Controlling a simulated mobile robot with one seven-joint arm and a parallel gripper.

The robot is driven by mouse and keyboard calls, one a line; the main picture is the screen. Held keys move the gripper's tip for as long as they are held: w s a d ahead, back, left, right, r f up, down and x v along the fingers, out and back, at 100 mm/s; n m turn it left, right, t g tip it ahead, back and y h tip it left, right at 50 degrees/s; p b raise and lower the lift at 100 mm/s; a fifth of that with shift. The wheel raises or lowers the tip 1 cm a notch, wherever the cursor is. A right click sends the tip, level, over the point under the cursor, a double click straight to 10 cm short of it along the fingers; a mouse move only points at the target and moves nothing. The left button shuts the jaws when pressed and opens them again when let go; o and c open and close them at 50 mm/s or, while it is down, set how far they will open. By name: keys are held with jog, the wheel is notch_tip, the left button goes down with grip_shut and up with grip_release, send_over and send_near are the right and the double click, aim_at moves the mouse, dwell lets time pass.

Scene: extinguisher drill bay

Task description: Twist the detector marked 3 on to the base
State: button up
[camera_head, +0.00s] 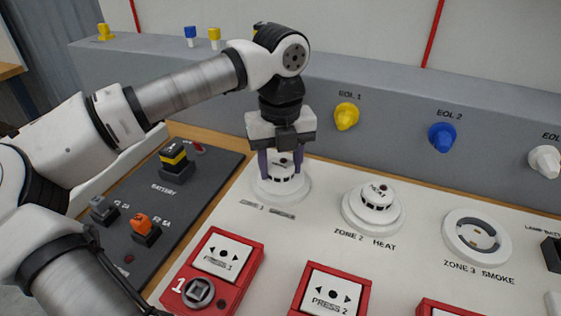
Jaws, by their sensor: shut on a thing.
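My gripper (283,163) points down over the zone 1 position, its two fingers shut on the sides of a white smoke detector (286,183). The detector sits at the round white zone 1 base (295,196); whether it is locked or only resting there I cannot tell. The mark on its top is partly hidden by the fingers and too small to read. To the right, a white detector (377,194) sits on the zone 2 heat base (351,214). The zone 3 smoke base (454,238) is bare, with its inner contacts showing.
Red call points (241,283) and (301,296) line the front of the white panel. A yellow-topped battery (174,158) and an orange fuse (139,224) stand on the dark panel at left. EOL knobs, yellow (346,116) and blue (442,137), stick out of the grey wall behind.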

jog(key=shift+m, duration=1.1)
jog(key=shift+m, duration=1)
jog(key=shift+m, duration=1.1)
jog(key=o, duration=1.4)
jog(key=shift+r, duration=0.15)
